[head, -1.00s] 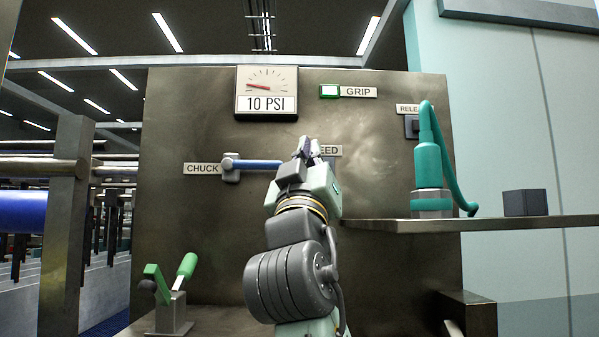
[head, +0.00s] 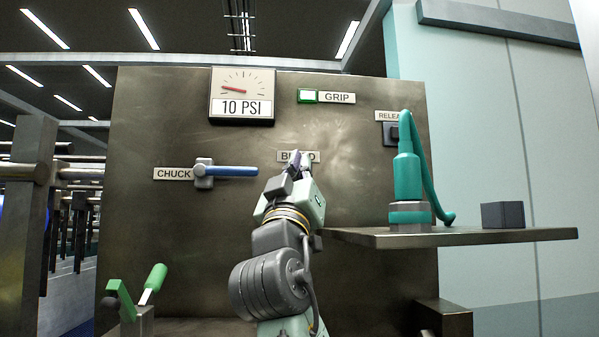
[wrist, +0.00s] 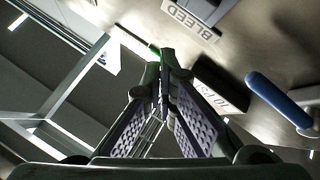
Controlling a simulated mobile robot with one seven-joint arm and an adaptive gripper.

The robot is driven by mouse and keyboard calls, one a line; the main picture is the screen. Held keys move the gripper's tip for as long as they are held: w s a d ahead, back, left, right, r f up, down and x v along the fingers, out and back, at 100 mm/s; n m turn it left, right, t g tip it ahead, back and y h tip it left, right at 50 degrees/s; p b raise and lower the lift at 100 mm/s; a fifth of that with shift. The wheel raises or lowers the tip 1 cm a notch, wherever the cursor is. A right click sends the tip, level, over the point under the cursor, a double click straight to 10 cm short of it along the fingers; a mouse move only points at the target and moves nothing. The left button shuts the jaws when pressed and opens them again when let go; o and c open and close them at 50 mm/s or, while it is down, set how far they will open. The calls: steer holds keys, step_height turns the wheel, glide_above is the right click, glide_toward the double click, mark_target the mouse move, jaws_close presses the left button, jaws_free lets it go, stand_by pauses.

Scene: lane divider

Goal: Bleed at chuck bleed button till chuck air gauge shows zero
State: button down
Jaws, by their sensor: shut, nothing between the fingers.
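The chuck air gauge (head: 242,96) on the metal panel reads 10 PSI, its needle toward the left of the dial. The BLEED label (head: 284,156) is partly covered by my gripper's tips in the head view; it shows upside down in the wrist view (wrist: 190,21). My gripper (head: 299,162) is shut and empty in front of the lower part of that label; its fingertips meet in the wrist view (wrist: 167,62). A grey part (wrist: 212,8) shows beside the label there, possibly the bleed button. I cannot tell whether the gripper touches anything.
The CHUCK lever (head: 230,171), with a blue handle pointing right, is left of my gripper. A lit green GRIP light (head: 308,96) is above. To the right, a shelf (head: 500,237) bears a teal tool (head: 407,180) and dark block (head: 503,215). Green-handled levers (head: 152,280) stand lower left.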

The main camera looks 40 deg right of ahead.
steer(key=shift+w+d, duration=0.4)
steer(key=shift+w, duration=0.3)
steer(key=shift+w+d, duration=0.45)
steer(key=shift+w, duration=0.25)
steer(key=shift+w+d, duration=0.4)
steer(key=shift+w, duration=0.3)
steer(key=shift+w+d, duration=0.1)
steer(key=shift+w, duration=0.05)
steer(key=shift+w+d, duration=0.15)
steer(key=shift+w, duration=0.1)
steer(key=shift+w+d, duration=0.25)
steer(key=shift+w, duration=0.15)
stand_by(1.7)
steer(key=shift+s, duration=0.1)
stand_by(1.6)
steer(key=shift+s+a, duration=0.5)
steer(key=shift+s, duration=0.2)
steer(key=shift+s+a+b, duration=0.35)
steer(key=shift+s+a, duration=0.1)
steer(key=shift+s, duration=0.25)
steer(key=shift+s+a+b, duration=0.35)
steer(key=shift+s+a, duration=0.05)
steer(key=shift+s, duration=0.35)
steer(key=shift+s+a+b, duration=0.35)
steer(key=shift+s+a, duration=0.1)
steer(key=shift+s, duration=0.25)
